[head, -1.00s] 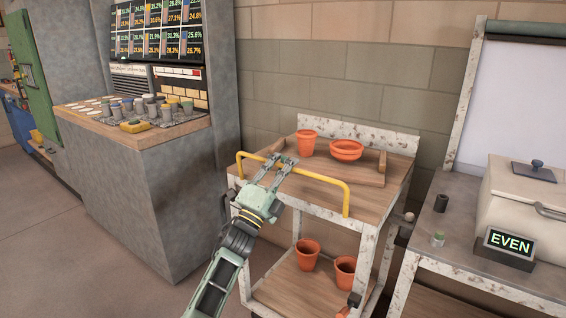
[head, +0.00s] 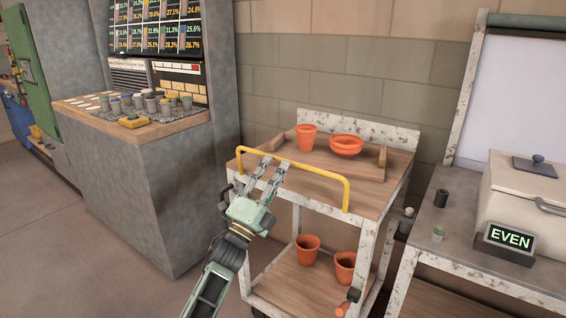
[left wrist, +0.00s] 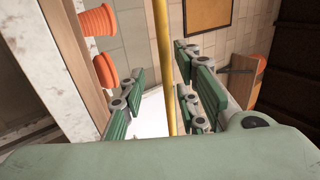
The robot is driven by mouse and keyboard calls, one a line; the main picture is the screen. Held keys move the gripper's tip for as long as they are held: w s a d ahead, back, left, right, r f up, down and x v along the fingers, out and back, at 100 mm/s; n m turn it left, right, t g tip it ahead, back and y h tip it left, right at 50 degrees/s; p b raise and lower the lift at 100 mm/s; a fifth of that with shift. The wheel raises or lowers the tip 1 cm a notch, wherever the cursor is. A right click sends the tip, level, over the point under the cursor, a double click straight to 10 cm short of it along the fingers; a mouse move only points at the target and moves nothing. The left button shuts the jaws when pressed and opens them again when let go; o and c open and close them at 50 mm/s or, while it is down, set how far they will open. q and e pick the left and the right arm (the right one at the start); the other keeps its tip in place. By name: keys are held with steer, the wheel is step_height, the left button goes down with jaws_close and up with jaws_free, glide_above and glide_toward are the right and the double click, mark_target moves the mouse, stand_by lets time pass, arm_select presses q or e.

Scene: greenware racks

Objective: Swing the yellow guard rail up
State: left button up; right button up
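The yellow guard rail (head: 310,168) stands upright along the front edge of the cart's top shelf, its bar above the shelf boards. My left gripper (head: 270,169) is at the left half of the bar, its fingers spread apart. In the left wrist view the rail (left wrist: 163,70) runs between the two open green-padded fingers (left wrist: 165,98), with space on both sides. I cannot tell whether either finger touches it. The rail's left foot is close to the gripper. My right gripper is not in view.
The cart's top shelf (head: 372,199) bears a terracotta pot (head: 306,138) and bowl (head: 346,146). Two pots (head: 307,249) stand on the lower shelf. A counter with jars (head: 150,103) is left; a table with a bin (head: 520,205) is right. Floor is clear at front left.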

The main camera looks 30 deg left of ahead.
arm_select(q)
steer(key=v, duration=0.7)
steer(key=shift+s+f, duration=0.15)
steer(key=shift+s, duration=0.1)
